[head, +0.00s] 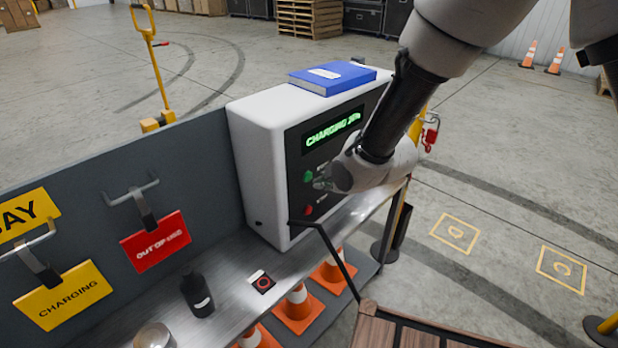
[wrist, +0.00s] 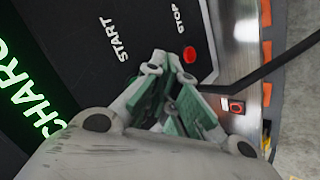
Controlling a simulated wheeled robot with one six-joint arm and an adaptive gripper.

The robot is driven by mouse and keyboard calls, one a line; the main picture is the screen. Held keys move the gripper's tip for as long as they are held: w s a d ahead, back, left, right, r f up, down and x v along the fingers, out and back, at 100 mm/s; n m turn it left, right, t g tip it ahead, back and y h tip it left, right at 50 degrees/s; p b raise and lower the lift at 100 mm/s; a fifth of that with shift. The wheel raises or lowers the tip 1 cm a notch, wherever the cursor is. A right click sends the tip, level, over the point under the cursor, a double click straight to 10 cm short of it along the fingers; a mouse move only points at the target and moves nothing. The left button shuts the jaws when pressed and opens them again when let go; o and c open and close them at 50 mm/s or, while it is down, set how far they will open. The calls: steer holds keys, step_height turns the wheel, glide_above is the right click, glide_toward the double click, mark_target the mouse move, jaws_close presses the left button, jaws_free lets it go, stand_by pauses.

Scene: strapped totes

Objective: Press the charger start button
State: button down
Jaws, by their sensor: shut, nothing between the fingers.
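The charger (head: 262,150) is a white box with a dark front panel, standing on a metal shelf. Its display (head: 333,130) glows green and reads CHARGING, with a blurred number after it. The green start button (head: 308,176) sits on the panel above the red stop button (head: 308,210). My gripper (head: 323,183) is shut and empty in front of the panel, its tips close to the green button. Contact cannot be told. In the wrist view the shut fingers (wrist: 168,66) lie below the START label (wrist: 116,40) and hide the green button; the red button shows beside them.
A blue book (head: 332,78) lies on top of the charger. A black bottle (head: 197,294) and a small red-marked item (head: 262,282) stand on the shelf (head: 228,322). A black cable or bar runs from the charger's lower front. Orange cones (head: 298,308) are below.

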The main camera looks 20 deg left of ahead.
steer(key=d, duration=0.1)
steer(key=s+d, duration=0.1)
steer(key=d, duration=0.2)
steer(key=shift+s+d, duration=0.15)
steer(key=shift+s, duration=0.25)
steer(key=s+d+f+m+g+h, duration=0.35)
steer(key=s+d+m+h, duration=0.2)
steer(key=d, duration=0.45)
steer(key=s+d+r+m+t, duration=0.1)
steer(key=s+d+r+m, duration=0.2)
steer(key=d+r+m, duration=0.3)
steer(key=s+d+r+m+t+h, duration=0.1)
steer(key=s+d+r+m, duration=0.3)
steer(key=d+r, duration=0.8)
steer(key=s+d+r+m+t+h, duration=0.1)
steer(key=s+d+r+m, duration=0.2)
steer(key=d, duration=1.9)
step_height(320, 180, up, 6)
steer(key=m, duration=0.5)
steer(key=shift+s+d+r, duration=0.15)
steer(key=shift+s+d, duration=0.05)
steer(key=shift+s, duration=0.05)
